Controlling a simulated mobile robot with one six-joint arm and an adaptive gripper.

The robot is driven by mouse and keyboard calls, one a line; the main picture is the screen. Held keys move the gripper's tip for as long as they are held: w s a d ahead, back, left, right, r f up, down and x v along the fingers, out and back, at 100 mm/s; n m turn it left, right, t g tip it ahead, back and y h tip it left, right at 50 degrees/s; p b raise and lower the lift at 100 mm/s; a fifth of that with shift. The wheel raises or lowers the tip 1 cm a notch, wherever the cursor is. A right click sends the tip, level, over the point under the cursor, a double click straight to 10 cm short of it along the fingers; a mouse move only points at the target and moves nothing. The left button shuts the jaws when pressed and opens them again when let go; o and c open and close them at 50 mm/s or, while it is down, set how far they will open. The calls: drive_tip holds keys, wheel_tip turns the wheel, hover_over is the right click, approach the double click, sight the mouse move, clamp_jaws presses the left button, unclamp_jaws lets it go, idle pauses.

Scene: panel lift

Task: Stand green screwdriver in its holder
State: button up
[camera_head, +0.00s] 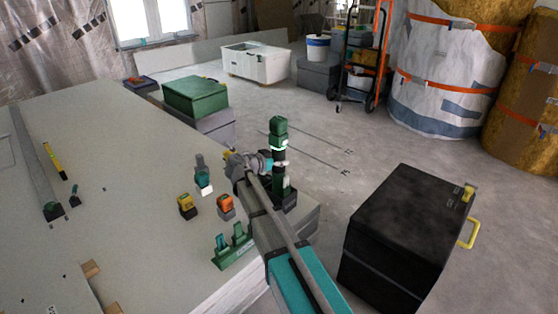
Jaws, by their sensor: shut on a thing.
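My arm reaches in from the bottom and ends in my gripper (236,162) above the near right part of the pale panel stack. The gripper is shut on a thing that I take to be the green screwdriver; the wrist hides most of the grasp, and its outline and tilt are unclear. A green rack-like stand (230,254) with two teal-green uprights sits on the panel below and left of the gripper, apart from it. I cannot tell for sure whether it is the screwdriver's holder.
A tall green and black upright device (279,127) stands right of my wrist, very near in the picture. Yellow (186,203), orange (225,203) and teal (203,178) tools are left of the arm. A black case (400,225) stands right.

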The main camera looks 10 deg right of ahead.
drive_tip(key=o, duration=1.3)
drive_tip(key=shift+s+a, duration=0.45)
drive_tip(key=shift+a, duration=0.25)
drive_tip(key=shift+s+a, duration=0.45)
drive_tip(key=shift+a, duration=0.25)
idle(0.6)
drive_tip(key=shift+s+a, duration=0.8)
drive_tip(key=shift+a, duration=0.4)
drive_tip(key=shift+s+a, duration=0.8)
drive_tip(key=shift+a, duration=0.45)
drive_tip(key=shift+s+a, duration=0.8)
drive_tip(key=shift+a, duration=0.4)
